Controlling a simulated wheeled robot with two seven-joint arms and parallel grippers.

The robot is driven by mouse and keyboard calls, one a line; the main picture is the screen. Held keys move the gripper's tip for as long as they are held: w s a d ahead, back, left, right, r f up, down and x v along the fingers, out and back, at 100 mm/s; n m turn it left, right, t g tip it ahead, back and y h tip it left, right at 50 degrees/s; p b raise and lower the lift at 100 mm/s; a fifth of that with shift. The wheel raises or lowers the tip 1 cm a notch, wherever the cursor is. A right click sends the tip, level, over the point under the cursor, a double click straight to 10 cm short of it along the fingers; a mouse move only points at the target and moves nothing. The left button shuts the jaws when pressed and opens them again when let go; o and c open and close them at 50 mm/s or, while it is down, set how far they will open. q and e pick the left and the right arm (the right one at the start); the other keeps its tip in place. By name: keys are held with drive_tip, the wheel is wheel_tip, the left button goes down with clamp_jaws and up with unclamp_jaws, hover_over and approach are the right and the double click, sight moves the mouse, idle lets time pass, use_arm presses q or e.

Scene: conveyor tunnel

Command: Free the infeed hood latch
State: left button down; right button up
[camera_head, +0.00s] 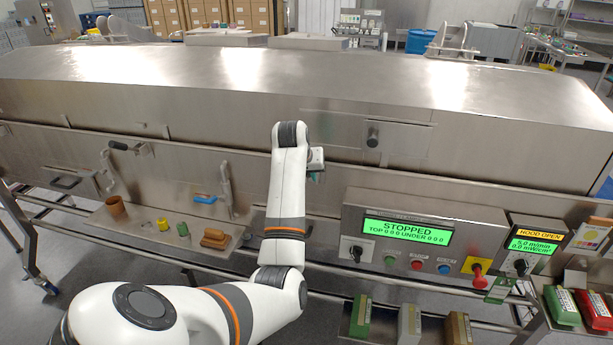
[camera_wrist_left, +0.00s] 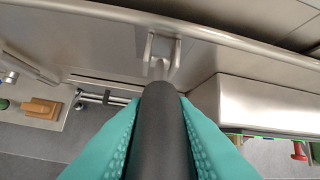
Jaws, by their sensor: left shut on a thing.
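The long metal hood (camera_head: 240,80) spans the view. My left gripper (camera_head: 315,177) is at its front, below the lower edge, mostly hidden by my wrist in the head view. In the left wrist view its teal fingers (camera_wrist_left: 160,140) are shut around the black grip of a latch handle (camera_wrist_left: 161,105). A metal bracket (camera_wrist_left: 163,50) on the front panel lies just beyond the grip. A similar latch with a black grip (camera_head: 119,146) is on the front panel at the left. My right gripper is not in view.
A control panel (camera_head: 355,213) right of my arm reads STOPPED; a smaller display (camera_head: 539,245) reads HOOD OPEN. A red knob (camera_head: 478,277) sticks out between them. A shelf (camera_head: 150,232) with small items is at the left. Coloured blocks (camera_head: 361,313) stand below the panel.

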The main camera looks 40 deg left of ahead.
use_arm(q)
drive_tip(key=shift+a+r, duration=0.1)
drive_tip(key=c, duration=1.5)
unclamp_jaws()
drive_tip(key=shift+o, duration=1.3)
drive_tip(key=shift+w, duration=0.1)
drive_tip(key=shift+s+r+b, duration=0.3)
drive_tip(key=shift+r, duration=0.1)
drive_tip(key=v, duration=1.1)
drive_tip(key=shift+p, duration=0.3)
drive_tip(key=shift+w, duration=0.1)
